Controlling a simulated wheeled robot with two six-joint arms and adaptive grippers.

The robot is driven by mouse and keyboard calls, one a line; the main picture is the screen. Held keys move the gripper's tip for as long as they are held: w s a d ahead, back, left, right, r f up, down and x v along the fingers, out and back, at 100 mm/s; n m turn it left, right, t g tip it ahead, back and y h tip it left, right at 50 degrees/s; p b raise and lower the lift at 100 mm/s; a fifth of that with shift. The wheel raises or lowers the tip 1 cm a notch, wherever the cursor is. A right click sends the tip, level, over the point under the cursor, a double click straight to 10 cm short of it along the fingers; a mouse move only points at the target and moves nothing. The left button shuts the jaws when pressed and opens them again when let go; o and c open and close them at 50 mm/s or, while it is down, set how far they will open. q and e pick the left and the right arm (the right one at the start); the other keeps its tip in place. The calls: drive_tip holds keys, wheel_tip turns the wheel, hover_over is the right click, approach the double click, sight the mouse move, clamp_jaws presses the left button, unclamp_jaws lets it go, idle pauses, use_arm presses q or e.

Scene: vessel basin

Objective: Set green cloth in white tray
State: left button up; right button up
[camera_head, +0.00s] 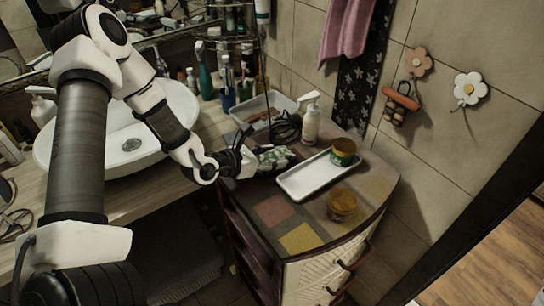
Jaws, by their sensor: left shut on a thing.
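My left gripper (247,161) is shut on the green cloth (275,158), a crumpled green and white patterned piece. The gripper covers the cloth's left end. The cloth is over the cabinet top, just left of the white tray (301,188); I cannot tell whether it touches the surface. The white tray is shallow and rectangular, with a bare floor at its near end. A green and yellow jar (343,152) stands at its far right end. My right gripper is out of view.
A second jar (342,204) stands right of the tray, near the cabinet's front edge. A white pump bottle (311,124), dark cables (287,128) and a deeper white bin (246,110) stand behind. A basin (125,145) is at left. Coloured squares at the cabinet's front are clear.

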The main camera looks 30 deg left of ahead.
use_arm(q)
drive_tip(key=shift+f, duration=0.2)
drive_tip(key=o, duration=1)
drive_tip(key=shift+s+r, duration=0.1)
drive_tip(key=shift+o, duration=0.2)
drive_tip(key=shift+r, duration=0.1)
